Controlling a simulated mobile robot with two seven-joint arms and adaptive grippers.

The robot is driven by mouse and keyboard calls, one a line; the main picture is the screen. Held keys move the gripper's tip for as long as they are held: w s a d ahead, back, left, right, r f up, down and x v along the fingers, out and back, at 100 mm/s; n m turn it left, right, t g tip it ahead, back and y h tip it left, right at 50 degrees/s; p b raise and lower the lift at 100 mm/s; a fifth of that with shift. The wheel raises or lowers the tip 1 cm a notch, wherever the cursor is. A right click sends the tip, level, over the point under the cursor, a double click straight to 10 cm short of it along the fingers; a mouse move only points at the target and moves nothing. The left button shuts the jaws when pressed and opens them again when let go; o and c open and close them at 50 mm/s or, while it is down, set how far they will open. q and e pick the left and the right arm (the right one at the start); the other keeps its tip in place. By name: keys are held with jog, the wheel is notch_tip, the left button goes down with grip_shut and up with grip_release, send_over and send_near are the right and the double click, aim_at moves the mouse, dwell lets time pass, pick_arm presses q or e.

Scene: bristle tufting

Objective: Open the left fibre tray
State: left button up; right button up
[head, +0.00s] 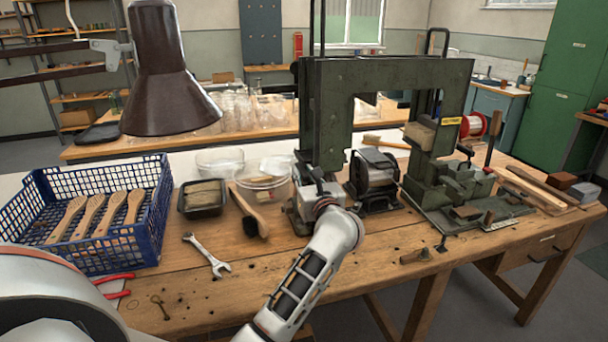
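A green tufting machine (325,115) stands on the wooden bench. My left gripper (318,184) is at the foot of its left column, small and dark against the frame. It hides part of the machine there, and I cannot tell whether it touches it or whether its fingers are apart. I cannot make out a left fibre tray for sure on that column. A tan fibre block (420,136) sits on the machine's right side. A black tray with fibre (203,198) lies on the bench, left of my gripper. My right gripper is not in view.
A blue crate (108,258) with wooden brush handles stands at the left. A brown lamp (165,75) hangs above. A clear tub (220,161), a brush (249,211), a wrench (207,255) and a motor (375,180) are near. The bench front (290,275) is mostly free.

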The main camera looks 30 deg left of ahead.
pick_arm(q)
grip_shut()
jog(key=s+a+p, duration=0.3)
jog(key=s+a, duration=0.6)
jog(key=s, duration=0.1)
jog(key=shift+s+a, duration=0.15)
jog(key=shift+s, duration=0.25)
jog(key=shift+f, duration=0.1)
grip_release()
jog(key=shift+s, duration=0.1)
jog(key=shift+a, duration=0.1)
